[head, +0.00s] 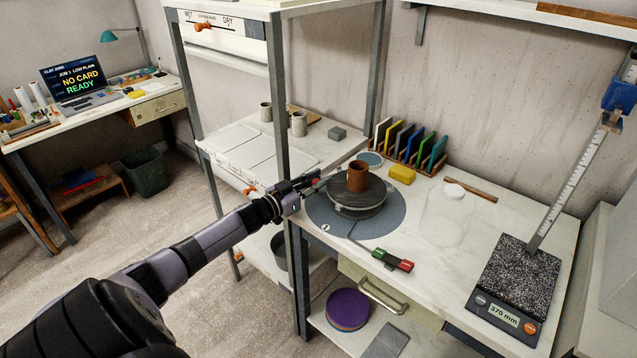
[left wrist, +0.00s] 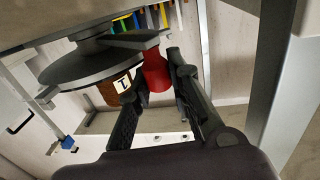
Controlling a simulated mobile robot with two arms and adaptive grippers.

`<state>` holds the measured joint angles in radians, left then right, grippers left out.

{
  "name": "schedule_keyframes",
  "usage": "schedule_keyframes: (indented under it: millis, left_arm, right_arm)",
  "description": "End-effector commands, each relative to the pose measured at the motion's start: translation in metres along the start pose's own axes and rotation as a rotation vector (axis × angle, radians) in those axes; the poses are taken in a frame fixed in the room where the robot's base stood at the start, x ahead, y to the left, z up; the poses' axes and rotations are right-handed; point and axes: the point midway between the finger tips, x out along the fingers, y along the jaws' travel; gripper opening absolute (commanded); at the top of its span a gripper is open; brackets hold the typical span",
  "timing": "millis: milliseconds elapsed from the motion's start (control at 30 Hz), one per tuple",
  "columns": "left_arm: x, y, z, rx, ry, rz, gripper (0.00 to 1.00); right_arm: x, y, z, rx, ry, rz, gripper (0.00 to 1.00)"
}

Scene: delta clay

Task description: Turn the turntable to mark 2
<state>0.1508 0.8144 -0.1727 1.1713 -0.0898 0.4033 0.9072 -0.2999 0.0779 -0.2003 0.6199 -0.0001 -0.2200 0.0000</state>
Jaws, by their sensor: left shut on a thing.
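The turntable (head: 357,206) is a dark grey wheel on a blue-grey round base (head: 394,222) on the right-hand table. A brown clay pot (head: 358,176) stands on it. A round white mark 2 (head: 326,227) shows at the base's front left. My left gripper (head: 313,182) is at the wheel's left edge. In the left wrist view, my left gripper (left wrist: 156,76) is shut on a red knob (left wrist: 157,73) on an arm of the turntable (left wrist: 85,70). My right gripper is not in view.
A green and red block (head: 392,260) lies in front of the turntable. A clear jar (head: 445,215), a yellow sponge (head: 402,174) and a rack of coloured cards (head: 410,147) stand nearby. A rack post rises left of the turntable.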

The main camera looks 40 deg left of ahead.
Motion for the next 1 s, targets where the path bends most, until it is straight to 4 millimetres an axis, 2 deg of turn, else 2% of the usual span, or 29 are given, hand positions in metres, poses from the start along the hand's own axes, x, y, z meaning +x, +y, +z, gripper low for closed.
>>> schedule_keyframes:
  millis: [267,300,600,1000]
  left_arm:
    - [0.0003,0.0000,-0.0008,-0.003,0.002,0.000,0.00]
    - [0.0003,0.0000,-0.0008,-0.003,0.002,0.000,0.19]
    - [0.0002,0.0002,-0.0002,-0.001,0.001,0.000,0.39]
    - [-0.0037,0.0001,0.0005,-0.001,-0.001,0.000,0.39]
  right_arm:
    - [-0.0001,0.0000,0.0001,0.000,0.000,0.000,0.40]
    - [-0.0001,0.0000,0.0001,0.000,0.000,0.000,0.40]
    - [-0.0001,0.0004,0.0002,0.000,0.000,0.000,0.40]
    - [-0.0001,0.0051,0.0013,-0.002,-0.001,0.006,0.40]
